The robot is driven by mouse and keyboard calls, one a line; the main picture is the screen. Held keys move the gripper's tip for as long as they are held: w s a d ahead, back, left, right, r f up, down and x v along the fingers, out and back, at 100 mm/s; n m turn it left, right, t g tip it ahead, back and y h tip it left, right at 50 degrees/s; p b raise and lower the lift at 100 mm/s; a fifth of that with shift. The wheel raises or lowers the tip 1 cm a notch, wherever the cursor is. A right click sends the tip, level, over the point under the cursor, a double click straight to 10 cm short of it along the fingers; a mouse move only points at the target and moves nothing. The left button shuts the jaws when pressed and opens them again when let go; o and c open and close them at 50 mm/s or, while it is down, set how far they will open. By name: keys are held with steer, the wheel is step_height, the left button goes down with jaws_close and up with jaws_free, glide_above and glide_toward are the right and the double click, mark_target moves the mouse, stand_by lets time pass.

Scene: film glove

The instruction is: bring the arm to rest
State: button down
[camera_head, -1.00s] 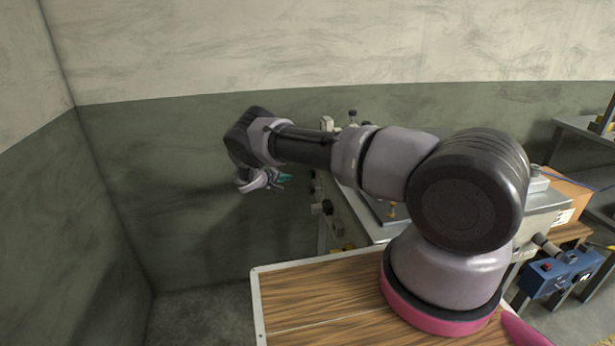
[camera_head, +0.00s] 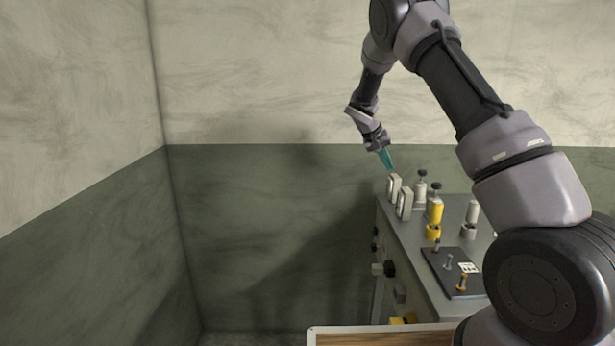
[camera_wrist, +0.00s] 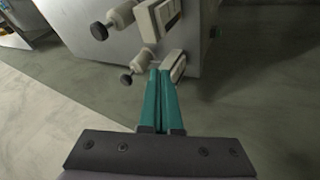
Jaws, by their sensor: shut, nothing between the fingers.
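My gripper (camera_head: 387,160) has teal fingers and hangs from my raised arm, pointing down, at the far left end of the grey bench in the head view. In the wrist view the teal fingers (camera_wrist: 161,100) lie side by side, shut and empty. Beyond their tips are white box-like fittings on the bench. I cannot tell how much space lies between the tips and those fittings.
The grey bench (camera_head: 408,238) carries two white upright fittings (camera_head: 404,203), a yellow bottle (camera_head: 435,211) and a dark plate (camera_head: 455,272) with small pegs. Dark knobs (camera_head: 389,269) stick out of its left side. Bare wall and free room are to the left.

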steer(key=s+d+r+m+t+y, duration=0.15)
steer(key=s+r+y, duration=0.35)
steer(key=s+r, duration=1.6)
steer(key=s+a+r+t+y, duration=0.1)
steer(key=s+a, duration=0.1)
steer(key=s, duration=0.9)
steer(key=s+a+r+t+y, duration=0.1)
steer(key=s+a+y, duration=0.1)
steer(key=s, duration=0.9)
steer(key=shift+s+a+t, duration=0.2)
steer(key=shift+s+t, duration=0.15)
